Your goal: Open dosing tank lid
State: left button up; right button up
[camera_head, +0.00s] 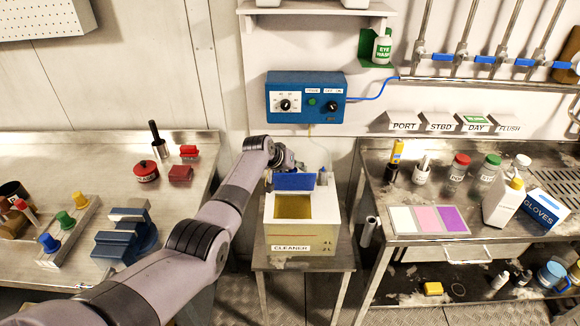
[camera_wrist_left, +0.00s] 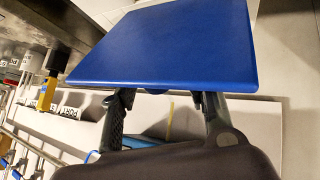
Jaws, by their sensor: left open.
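The dosing tank (camera_head: 322,228) is a cream box labelled CLEANER on a small metal stand. Its blue lid (camera_head: 295,182) is raised at the back of the opening, and the yellowish inside shows. My left gripper (camera_head: 283,160) is at the lid's upper left, partly hidden by the lid and my wrist. In the left wrist view the lid (camera_wrist_left: 170,45) fills the top of the picture, just past the fingers of my open left gripper (camera_wrist_left: 165,105). I cannot tell if the fingers touch the lid. My right gripper is out of view.
A blue control box (camera_head: 306,97) hangs on the wall above the tank. A left bench (camera_head: 75,160) holds a blue vise and a red-handled tool. A right bench (camera_head: 455,262) holds bottles and colour cards. Narrow floor gaps flank the stand (camera_head: 262,261).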

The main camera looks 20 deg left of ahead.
pick_arm(q)
jog(key=shift+s+r, duration=0.1)
jog(key=v, duration=1.1)
jog(key=shift+s+r, duration=0.25)
jog(key=shift+r, duration=0.05)
jog(key=shift+a, duration=0.1)
